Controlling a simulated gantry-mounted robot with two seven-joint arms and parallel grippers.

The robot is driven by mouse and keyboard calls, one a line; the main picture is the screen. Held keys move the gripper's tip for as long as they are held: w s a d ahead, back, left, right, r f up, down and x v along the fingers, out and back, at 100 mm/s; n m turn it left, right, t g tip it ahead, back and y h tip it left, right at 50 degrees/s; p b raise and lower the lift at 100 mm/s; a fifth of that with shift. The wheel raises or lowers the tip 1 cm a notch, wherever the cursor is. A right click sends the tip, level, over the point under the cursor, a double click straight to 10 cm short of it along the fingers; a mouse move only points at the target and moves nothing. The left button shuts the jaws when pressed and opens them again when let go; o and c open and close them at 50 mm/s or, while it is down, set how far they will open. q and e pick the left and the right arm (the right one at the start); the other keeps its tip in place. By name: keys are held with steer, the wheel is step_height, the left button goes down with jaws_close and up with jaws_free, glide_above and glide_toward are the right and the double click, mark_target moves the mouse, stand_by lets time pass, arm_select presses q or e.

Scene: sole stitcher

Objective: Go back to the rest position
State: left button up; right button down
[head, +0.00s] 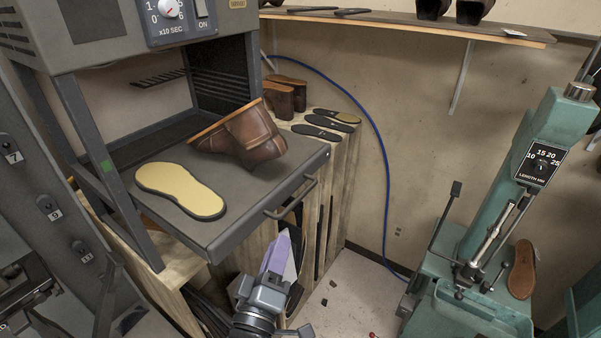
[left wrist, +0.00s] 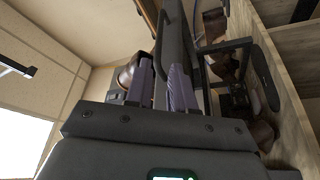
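My left gripper (head: 274,255), with purple fingers, is in the lower middle of the head view, in front of and below the front edge of the pulled-out grey tray (head: 240,207). In the left wrist view its two purple fingers (left wrist: 163,85) stand apart, with the dark edge of a panel showing in the gap. I see nothing held. On the tray lie a brown leather shoe upper (head: 250,138), tilted on its side, and a sole (head: 180,190) with a yellow face. The tray handle (head: 291,197) is just above the gripper. My right gripper is not in view.
The heater box (head: 95,30) stands above the tray. A wooden rack (head: 335,185) holding soles is close behind the gripper. A green stitching machine (head: 540,130) with a brown sole (head: 522,270) stands at right.

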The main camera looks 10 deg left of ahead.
arm_select(q)
steer(key=s+a+f+m+g+y+p, duration=0.1)
steer(key=s+a+f+m+g+p, duration=0.3)
steer(key=s, duration=0.9)
steer(key=s+a+f+m+g+y+p, duration=0.1)
steer(key=s+a+f+m+g+p, duration=0.4)
steer(key=s+a+f+m+g, duration=0.3)
steer(key=s+f+g, duration=0.4)
steer(key=f, duration=0.4)
steer(key=shift+s+a+g, duration=0.3)
steer(key=shift+s+a, duration=0.05)
